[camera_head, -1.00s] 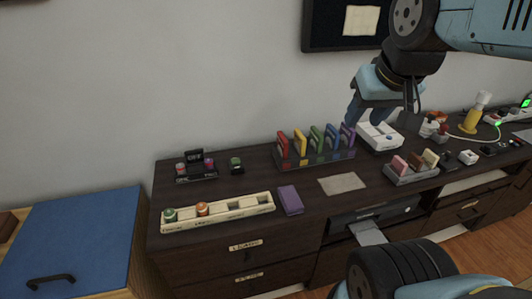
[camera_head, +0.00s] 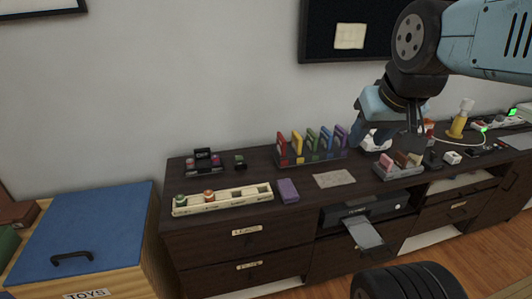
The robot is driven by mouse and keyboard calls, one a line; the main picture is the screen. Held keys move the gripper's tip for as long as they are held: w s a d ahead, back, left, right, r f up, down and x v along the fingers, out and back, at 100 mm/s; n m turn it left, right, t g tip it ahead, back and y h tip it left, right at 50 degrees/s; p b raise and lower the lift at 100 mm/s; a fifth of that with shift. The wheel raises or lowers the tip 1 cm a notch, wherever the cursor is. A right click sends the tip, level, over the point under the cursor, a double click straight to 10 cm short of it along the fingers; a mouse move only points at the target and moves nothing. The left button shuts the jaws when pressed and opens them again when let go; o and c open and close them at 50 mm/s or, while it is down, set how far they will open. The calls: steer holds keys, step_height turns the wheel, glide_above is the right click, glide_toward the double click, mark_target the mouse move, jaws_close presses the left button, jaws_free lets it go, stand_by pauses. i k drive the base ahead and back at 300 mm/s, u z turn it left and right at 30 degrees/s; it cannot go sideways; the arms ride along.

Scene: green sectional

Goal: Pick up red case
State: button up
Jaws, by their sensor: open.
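The red case (camera_head: 282,148) stands upright at the left end of a row of coloured cases in a dark rack (camera_head: 315,156) on the dark cabinet top. A yellow case (camera_head: 297,146) is beside it, with green, blue and purple ones farther right. My gripper (camera_head: 386,140) is open, to the right of the rack, apart from the red case. Its fingers point down and partly hide a white object behind them.
A long cream tray (camera_head: 223,199), a purple block (camera_head: 288,190) and a flat grey-beige mat (camera_head: 334,179) lie in front of the rack. A grey holder with coloured blocks (camera_head: 399,170) is at right. A blue-lidded toy box (camera_head: 80,232) stands left of the cabinet.

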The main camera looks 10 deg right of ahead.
mark_target(281, 145)
steer(key=z, duration=0.2)
steer(key=i, duration=0.85)
steer(key=u, duration=0.1)
